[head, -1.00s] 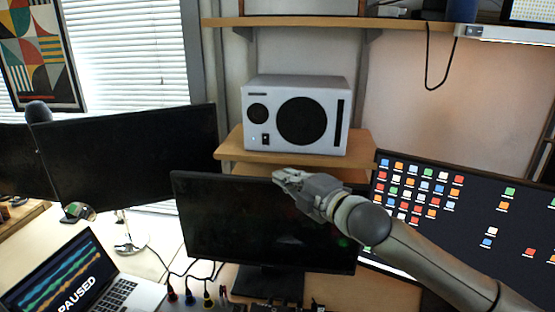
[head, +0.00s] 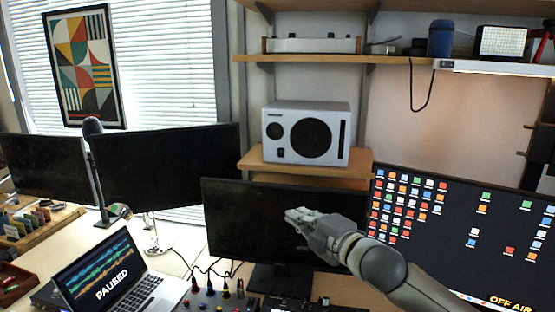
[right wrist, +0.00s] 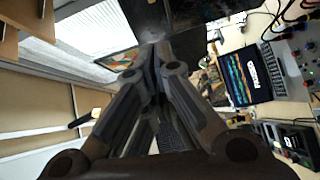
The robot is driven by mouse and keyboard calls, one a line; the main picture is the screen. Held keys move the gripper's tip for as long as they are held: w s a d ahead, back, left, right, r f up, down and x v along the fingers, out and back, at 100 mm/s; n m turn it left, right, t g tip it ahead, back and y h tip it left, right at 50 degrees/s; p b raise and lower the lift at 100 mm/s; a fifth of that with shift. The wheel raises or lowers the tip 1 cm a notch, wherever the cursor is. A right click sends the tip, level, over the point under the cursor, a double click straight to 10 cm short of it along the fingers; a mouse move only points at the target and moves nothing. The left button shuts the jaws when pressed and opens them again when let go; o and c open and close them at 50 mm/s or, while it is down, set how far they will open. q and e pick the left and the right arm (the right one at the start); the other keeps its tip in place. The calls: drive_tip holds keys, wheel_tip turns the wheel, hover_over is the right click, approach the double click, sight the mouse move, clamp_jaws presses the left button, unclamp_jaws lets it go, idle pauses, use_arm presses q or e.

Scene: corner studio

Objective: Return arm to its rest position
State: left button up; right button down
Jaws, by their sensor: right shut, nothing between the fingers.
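My right gripper (head: 297,214) reaches in from the lower right in the head view, in front of the middle dark monitor (head: 235,212). Its fingers are shut and hold nothing. In the right wrist view the closed fingers (right wrist: 152,62) fill the middle, and the laptop shows beyond them to the right. My left gripper does not show.
A white speaker (head: 306,133) stands on a small wooden shelf (head: 255,160) behind the gripper. A laptop (head: 118,275) reading PAUSED and a mixer (head: 220,297) are on the desk. A monitor with coloured icons (head: 450,220) stands at right. A microphone (head: 93,128) stands at left.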

drive_tip(key=s+d+f+m+g+h, duration=0.1)
drive_tip(key=s+f+m+g+h, duration=0.1)
drive_tip(key=s+f+m, duration=0.55)
drive_tip(key=s+d+f+m+g+h, duration=0.15)
drive_tip(key=s+f, duration=0.25)
drive_tip(key=f, duration=0.7)
drive_tip(key=s+d+f+m+g+h, duration=0.25)
drive_tip(key=s+d+f+m, duration=0.2)
drive_tip(key=s, duration=0.45)
drive_tip(key=s+d+f+m+g+h, duration=0.1)
drive_tip(key=s+d+f+m+g, duration=0.25)
drive_tip(key=s+f, duration=0.4)
drive_tip(key=s+d+f+m+g+h, duration=0.2)
drive_tip(key=s+d+f+m, duration=0.25)
drive_tip(key=s, duration=0.65)
wheel_tip(320, 180, down, 26)
drive_tip(key=s, duration=0.2)
drive_tip(key=s+d+f+g, duration=0.2)
drive_tip(key=s+d+f, duration=0.1)
drive_tip(key=s+f, duration=1.2)
drive_tip(key=shift+s+d, duration=0.15)
drive_tip(key=shift+s, duration=0.5)
drive_tip(key=shift+n, duration=0.25)
